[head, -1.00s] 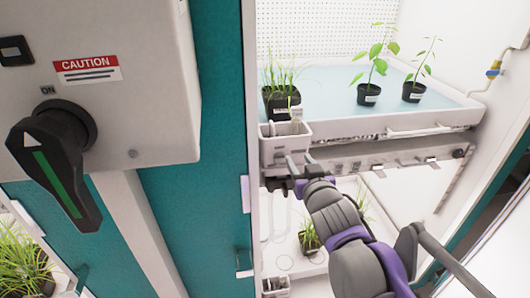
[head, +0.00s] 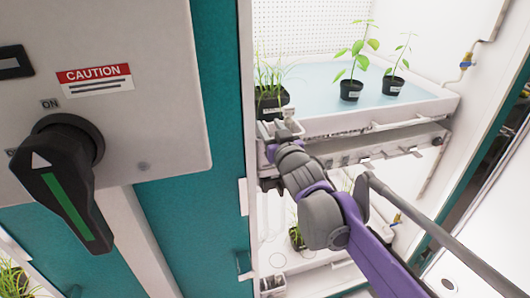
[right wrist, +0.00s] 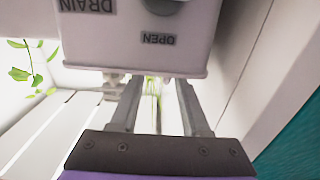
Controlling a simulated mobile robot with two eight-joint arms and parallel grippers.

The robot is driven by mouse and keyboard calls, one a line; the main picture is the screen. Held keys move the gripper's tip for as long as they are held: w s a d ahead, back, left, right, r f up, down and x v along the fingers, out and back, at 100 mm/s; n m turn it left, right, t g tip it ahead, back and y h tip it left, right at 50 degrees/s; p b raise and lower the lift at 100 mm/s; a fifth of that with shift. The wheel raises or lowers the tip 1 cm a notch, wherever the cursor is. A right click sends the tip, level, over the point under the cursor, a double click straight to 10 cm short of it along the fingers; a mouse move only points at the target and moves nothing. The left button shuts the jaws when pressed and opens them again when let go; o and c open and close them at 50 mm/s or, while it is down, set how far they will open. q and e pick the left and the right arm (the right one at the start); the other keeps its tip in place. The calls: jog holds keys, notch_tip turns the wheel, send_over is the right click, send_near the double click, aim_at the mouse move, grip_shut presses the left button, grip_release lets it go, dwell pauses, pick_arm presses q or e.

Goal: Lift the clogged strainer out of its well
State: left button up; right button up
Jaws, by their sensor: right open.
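The white well box (head: 265,130) is at the front left corner of the upper plant tray, mostly covered by my right gripper in the head view. I cannot make out the strainer clearly in either view. My right gripper (head: 283,127) is at the front of the box. In the right wrist view my open right gripper (right wrist: 157,88) has its two fingers apart, with nothing held between them. A white box with DRAIN and OPEN labels (right wrist: 140,45) and a grey knob fills the top of that view, close to the fingertips. My left gripper is not in view.
The upper tray (head: 425,112) holds potted seedlings (head: 350,90) and a grass pot (head: 270,100) close behind the well. A lower shelf with another plant (head: 297,238) lies below. A teal cabinet with a large switch (head: 65,175) stands at the left.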

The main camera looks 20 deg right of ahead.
aim_at(263, 120)
jog(key=shift+w+a+r, duration=0.1)
jog(key=shift+w+a, duration=0.05)
jog(key=shift+w, duration=0.2)
jog(key=w, duration=0.1)
jog(key=w+p, duration=0.1)
jog(key=w, duration=0.2)
jog(key=shift+w+a+f, duration=0.2)
jog(key=shift+w+a, duration=0.05)
jog(key=shift+a, duration=0.05)
jog(key=shift+s, duration=0.2)
grip_shut()
dwell(0.7)
